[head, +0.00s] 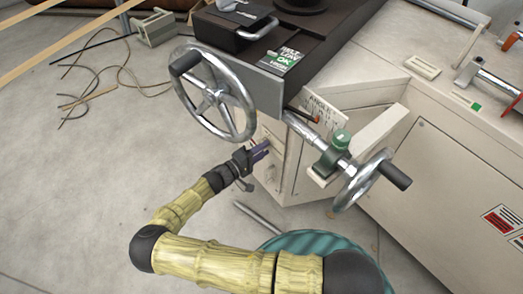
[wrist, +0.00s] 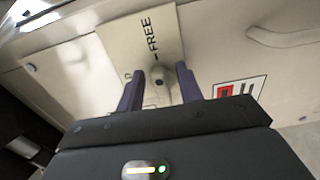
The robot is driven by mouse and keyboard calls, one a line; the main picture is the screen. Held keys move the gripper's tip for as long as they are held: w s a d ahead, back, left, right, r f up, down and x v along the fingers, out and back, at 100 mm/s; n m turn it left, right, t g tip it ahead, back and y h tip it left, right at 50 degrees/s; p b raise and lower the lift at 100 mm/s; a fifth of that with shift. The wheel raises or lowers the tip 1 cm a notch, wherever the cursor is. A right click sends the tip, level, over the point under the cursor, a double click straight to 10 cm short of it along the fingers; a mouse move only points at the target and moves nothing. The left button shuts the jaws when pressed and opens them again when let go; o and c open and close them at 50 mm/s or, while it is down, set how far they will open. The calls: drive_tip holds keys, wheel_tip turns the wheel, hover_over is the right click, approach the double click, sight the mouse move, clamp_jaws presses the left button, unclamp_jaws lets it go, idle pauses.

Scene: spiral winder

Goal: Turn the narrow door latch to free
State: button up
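The narrow door (head: 272,165) is on the pale cabinet face below the large handwheel. In the wrist view a cream plate (wrist: 140,38) on that face carries the word FREE and a dash. A small grey latch knob (wrist: 158,82) with a dark centre sits at the plate's lower edge. My gripper (wrist: 160,74) has its two purple fingers apart, one on each side of the knob. I cannot tell whether either finger touches it. In the head view my gripper (head: 266,147) is against the narrow door, and the latch is hidden there.
A large chrome handwheel (head: 214,95) hangs just above my gripper. A second handwheel (head: 363,180) with a green-topped fitting (head: 335,150) juts out to the right. Floor at left is mostly free, with cables.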

drive_tip(key=p+v, duration=0.2)
drive_tip(key=v, duration=1.5)
drive_tip(key=shift+s+a, duration=0.2)
